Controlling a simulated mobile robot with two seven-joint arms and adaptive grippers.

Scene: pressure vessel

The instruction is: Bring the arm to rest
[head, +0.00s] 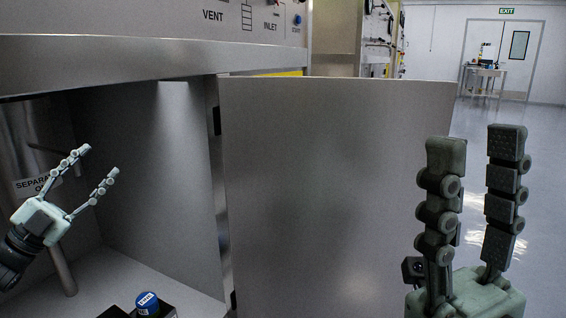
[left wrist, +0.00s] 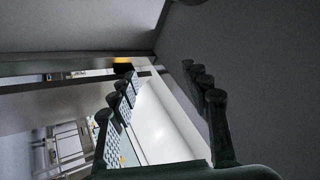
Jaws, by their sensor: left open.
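My left gripper (head: 99,166) is at the left of the head view, inside or just in front of the open cabinet compartment (head: 150,135). Its two fingers are spread and nothing is between them. In the left wrist view its fingers (left wrist: 165,82) stand apart, also empty. My right gripper (head: 476,142) is upright in the right foreground of the head view, in front of the open door. Its fingers are apart with a gap between them and it holds nothing. Most of my left arm is out of view.
The metal cabinet door (head: 335,200) stands open between my grippers. A blue-capped item (head: 147,303) is at the compartment's bottom front. A pipe with a "SEPARATOR" label (head: 38,184) is behind my left gripper. A control panel (head: 240,20) is above. Floor (head: 540,150) is clear at right.

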